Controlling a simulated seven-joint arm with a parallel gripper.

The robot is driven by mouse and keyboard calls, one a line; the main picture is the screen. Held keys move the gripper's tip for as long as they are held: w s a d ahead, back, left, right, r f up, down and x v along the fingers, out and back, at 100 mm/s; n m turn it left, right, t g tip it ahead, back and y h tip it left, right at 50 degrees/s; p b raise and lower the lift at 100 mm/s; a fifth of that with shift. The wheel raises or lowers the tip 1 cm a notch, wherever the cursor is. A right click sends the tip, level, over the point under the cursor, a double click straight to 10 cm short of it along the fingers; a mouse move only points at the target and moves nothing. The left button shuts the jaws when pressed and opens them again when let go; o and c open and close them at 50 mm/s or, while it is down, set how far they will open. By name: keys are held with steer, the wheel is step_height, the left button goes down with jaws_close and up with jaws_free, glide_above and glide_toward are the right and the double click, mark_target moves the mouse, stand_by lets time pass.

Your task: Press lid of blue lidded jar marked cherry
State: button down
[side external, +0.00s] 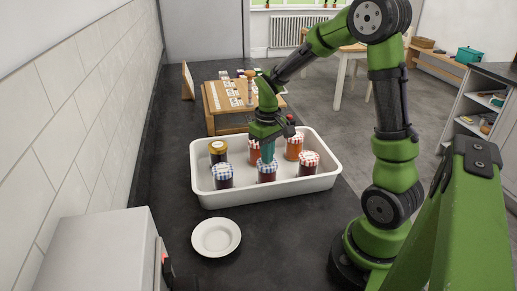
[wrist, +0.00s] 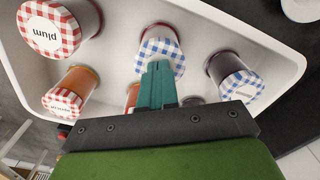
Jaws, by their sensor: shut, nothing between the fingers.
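A jar with a blue-and-white checked lid (side external: 266,164) stands at the front middle of the white tray. My gripper (side external: 268,158) is shut and empty, pointing down at this lid. In the wrist view its fingertips (wrist: 160,66) overlap the near edge of the blue checked lid (wrist: 162,46); I cannot tell whether they touch it. The fingers hide part of this lid, and no name is readable on it. A second blue checked-lid jar (side external: 222,171) stands to its left; it also shows in the wrist view (wrist: 242,85), its label too small to read.
The white tray (side external: 270,193) also holds a red checked-lid jar (side external: 309,159) marked plum (wrist: 46,33), an orange jar with a red checked lid (side external: 293,148), and a gold-lidded jar (side external: 218,149). Another jar is partly hidden behind my gripper. A white plate (side external: 216,237) lies in front.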

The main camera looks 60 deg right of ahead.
step_height(320, 180, up, 8)
stand_by(1.0)
stand_by(0.6)
